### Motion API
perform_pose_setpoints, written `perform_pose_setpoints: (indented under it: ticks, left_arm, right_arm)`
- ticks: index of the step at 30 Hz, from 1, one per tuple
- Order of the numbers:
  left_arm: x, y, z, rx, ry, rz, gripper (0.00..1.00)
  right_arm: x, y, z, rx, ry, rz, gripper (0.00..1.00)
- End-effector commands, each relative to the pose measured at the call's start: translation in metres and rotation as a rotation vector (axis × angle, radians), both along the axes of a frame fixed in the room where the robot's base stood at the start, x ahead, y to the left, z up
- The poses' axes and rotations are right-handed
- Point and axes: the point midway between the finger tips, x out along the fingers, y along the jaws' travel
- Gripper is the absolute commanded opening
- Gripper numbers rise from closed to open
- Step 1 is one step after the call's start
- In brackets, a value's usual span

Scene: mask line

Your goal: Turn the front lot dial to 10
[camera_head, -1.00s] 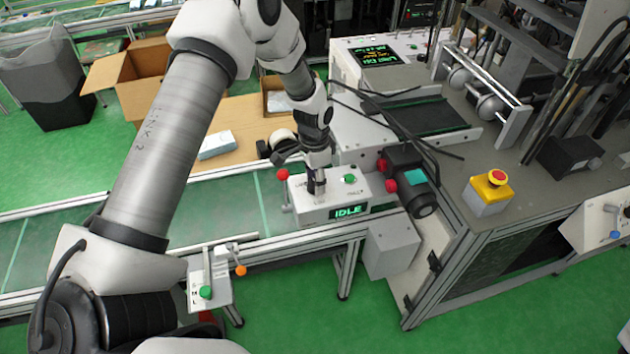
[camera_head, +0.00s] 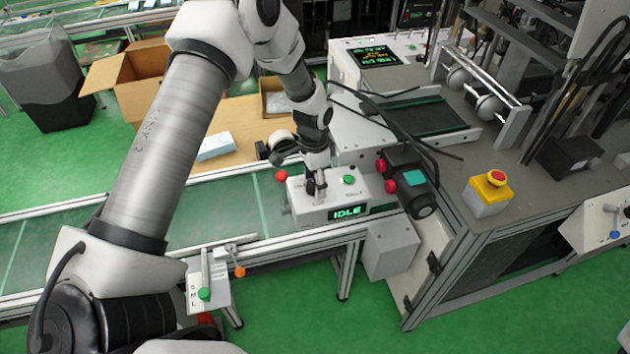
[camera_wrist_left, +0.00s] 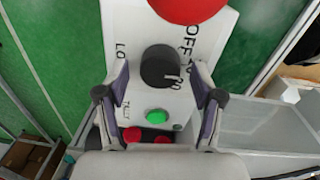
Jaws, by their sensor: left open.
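The front lot dial, a black round knob (camera_wrist_left: 160,66), sits on a white control box with "LO..." and "OFF" lettering and a "20" beside it in the left wrist view. My left gripper (camera_wrist_left: 161,74) is open, with one finger on each side of the knob; I cannot tell whether they touch it. In the head view the left gripper (camera_head: 316,187) points down over the top of the white box (camera_head: 305,215), which has a green "IDLE" display (camera_head: 347,212). The gripper hides the dial there. My right gripper is not in view.
A green button (camera_head: 348,180) is on the box, and a red ball handle (camera_head: 281,176) stands at its left end. A dark motor-like unit with red knobs (camera_head: 406,178) is close on the right. A yellow emergency-stop box (camera_head: 488,196) stands farther right.

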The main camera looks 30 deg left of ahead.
Motion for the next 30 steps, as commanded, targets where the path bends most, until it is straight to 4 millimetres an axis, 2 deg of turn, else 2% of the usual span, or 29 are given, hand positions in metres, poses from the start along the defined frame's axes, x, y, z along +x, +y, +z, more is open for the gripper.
perform_pose_setpoints:
  ticks: [5, 12, 15, 20, 30]
  left_arm:
    - [0.002, 0.001, 0.025, -0.001, -0.004, 0.001, 0.67]
    - [0.005, 0.003, 0.087, -0.001, -0.004, -0.001, 0.67]
    - [0.005, 0.004, 0.105, 0.0, -0.001, -0.001, 0.67]
    - [0.005, 0.004, 0.118, 0.0, 0.001, -0.001, 0.67]
    - [0.005, 0.004, 0.118, 0.0, 0.001, -0.001, 0.67]
  right_arm:
    - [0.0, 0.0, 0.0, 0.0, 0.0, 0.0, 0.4]
    - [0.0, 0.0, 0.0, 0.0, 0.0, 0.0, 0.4]
    - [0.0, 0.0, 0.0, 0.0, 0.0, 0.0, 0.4]
    - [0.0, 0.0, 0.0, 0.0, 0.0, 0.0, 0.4]
    - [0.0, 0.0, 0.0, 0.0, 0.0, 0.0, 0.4]
